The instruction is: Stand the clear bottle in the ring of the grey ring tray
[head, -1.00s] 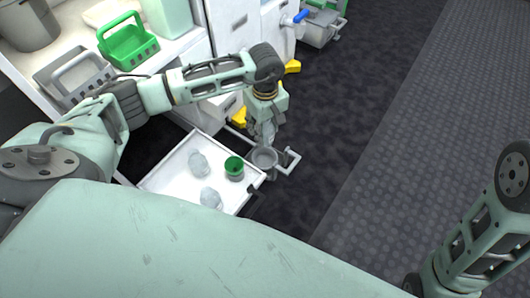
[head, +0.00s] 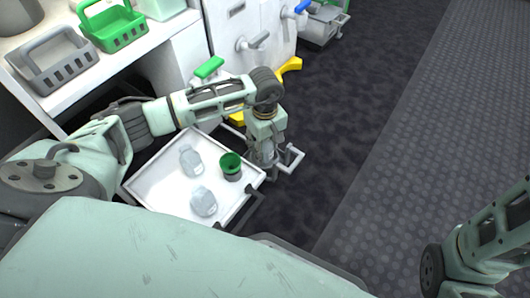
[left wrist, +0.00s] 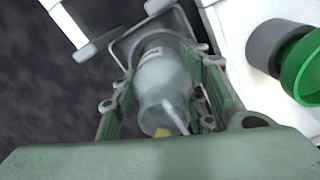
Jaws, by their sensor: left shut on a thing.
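My left gripper (head: 262,158) is low over the grey ring tray (head: 290,161), beside the white drawer tray. In the left wrist view the gripper (left wrist: 165,98) is shut on the clear bottle (left wrist: 163,75), with green-padded fingers on both sides. The bottle's far end is at the grey ring tray (left wrist: 122,48), which shows around it. I cannot tell whether the bottle rests on the bottom of the ring. In the head view the gripper hides the bottle and most of the ring. My right gripper is out of view; only its arm shows at lower right.
The white drawer tray (head: 160,187) holds two clear bottles (head: 191,161) (head: 204,201) and a green-topped grey cup (head: 231,166), close beside the gripper. Cabinets with levers (head: 253,41) stand behind. A shelf at upper left holds grey (head: 55,62) and green (head: 115,28) baskets. Dark floor is clear at right.

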